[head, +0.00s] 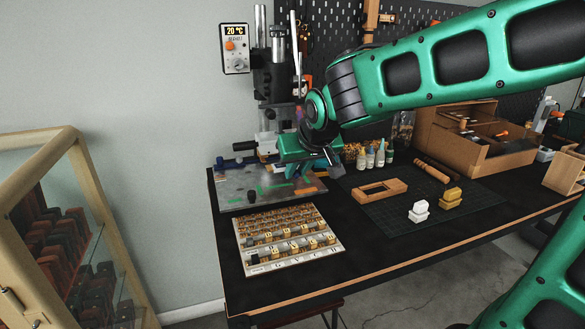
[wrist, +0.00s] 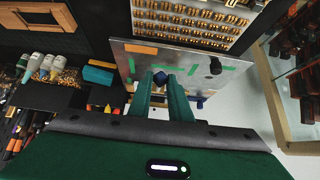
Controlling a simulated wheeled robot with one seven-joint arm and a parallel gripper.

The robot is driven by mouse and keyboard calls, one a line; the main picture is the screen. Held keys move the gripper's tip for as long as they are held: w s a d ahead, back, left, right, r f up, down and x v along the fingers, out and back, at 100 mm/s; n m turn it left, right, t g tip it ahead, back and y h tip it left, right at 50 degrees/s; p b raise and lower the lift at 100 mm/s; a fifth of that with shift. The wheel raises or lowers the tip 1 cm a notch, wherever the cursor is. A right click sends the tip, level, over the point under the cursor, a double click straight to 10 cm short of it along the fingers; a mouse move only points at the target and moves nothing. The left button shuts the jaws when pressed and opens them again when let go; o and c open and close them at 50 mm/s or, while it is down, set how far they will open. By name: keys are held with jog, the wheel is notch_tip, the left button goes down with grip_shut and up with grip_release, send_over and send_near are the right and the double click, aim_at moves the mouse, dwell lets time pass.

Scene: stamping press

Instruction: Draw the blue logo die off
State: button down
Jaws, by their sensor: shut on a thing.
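The blue logo die (wrist: 159,76) shows in the wrist view as a small dark-blue piece between my fingertips. My gripper (wrist: 160,82) is shut on it, over the grey metal plate (wrist: 195,87) with green tape marks. In the head view my gripper (head: 303,172) points down over the right part of the plate (head: 232,181), below the press (head: 275,80). The die is hidden there by my gripper and arm. I cannot tell whether the die touches the plate or a mount.
A small black piece (head: 252,195) stands on the plate. A tray of brass type (head: 290,240) lies in front. To the right are a wooden frame (head: 380,191), white block (head: 418,212) and yellow block (head: 451,198) on a dark mat. Several bottles (head: 370,157) stand behind.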

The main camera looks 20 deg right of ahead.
jog(key=shift+s, duration=0.65)
